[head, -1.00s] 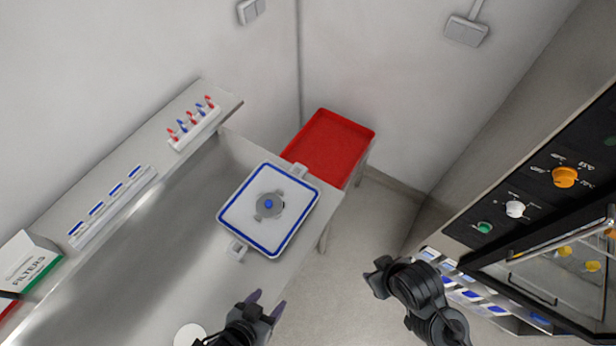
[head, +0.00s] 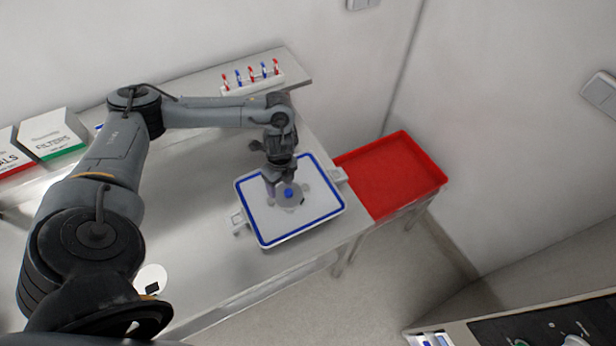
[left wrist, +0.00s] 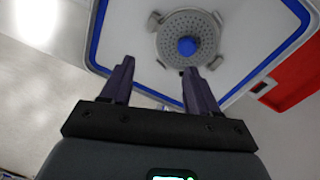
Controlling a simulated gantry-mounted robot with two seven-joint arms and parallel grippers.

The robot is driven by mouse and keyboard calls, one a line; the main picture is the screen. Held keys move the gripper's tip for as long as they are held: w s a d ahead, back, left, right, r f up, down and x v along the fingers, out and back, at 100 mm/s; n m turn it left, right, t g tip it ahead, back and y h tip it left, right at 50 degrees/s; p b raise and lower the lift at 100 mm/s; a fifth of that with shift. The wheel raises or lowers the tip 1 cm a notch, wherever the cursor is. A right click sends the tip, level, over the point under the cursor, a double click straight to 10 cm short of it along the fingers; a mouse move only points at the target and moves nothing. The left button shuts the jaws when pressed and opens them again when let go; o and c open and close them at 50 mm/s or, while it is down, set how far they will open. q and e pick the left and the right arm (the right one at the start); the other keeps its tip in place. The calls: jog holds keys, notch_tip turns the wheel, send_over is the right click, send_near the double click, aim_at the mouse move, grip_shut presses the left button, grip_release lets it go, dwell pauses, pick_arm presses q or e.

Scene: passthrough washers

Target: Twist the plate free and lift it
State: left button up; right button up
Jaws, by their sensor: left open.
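The plate is a round grey perforated disc (left wrist: 203,38) with a blue knob (left wrist: 187,46) at its centre. It lies in the middle of a white square tray with a blue border (head: 262,228) on the metal table. In the head view the plate (head: 294,200) is partly hidden by my left gripper (head: 279,187). My left gripper is open and empty, its fingers pointing at the plate from the back-left side. In the left wrist view the two fingertips (left wrist: 158,68) are apart, short of the knob. My right gripper is out of view.
A red tray (head: 395,175) stands right of the table. A rack of red and blue pegs (head: 250,84) is on the back shelf, with filter boxes (head: 52,135) at the left. A white disc (head: 150,280) lies on the table's front left.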

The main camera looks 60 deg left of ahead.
aim_at(288, 192)
pick_arm(q)
jog(key=shift+t, duration=0.5)
jog(key=w+f, duration=0.1)
jog(key=f, duration=0.1)
jog(key=w+a+f, duration=0.1)
jog(key=f, duration=0.2)
jog(key=w+f, duration=0.1)
jog(key=f, duration=0.2)
jog(key=shift+a+f, duration=0.1)
jog(key=shift+a, duration=0.05)
jog(key=shift+c, duration=0.2)
grip_shut()
jog(key=shift+n, duration=0.3)
jog(key=shift+n+p, duration=0.6)
jog(key=shift+p, duration=0.2)
jog(key=shift+n+p, duration=1.2)
jog(key=shift+p, duration=0.05)
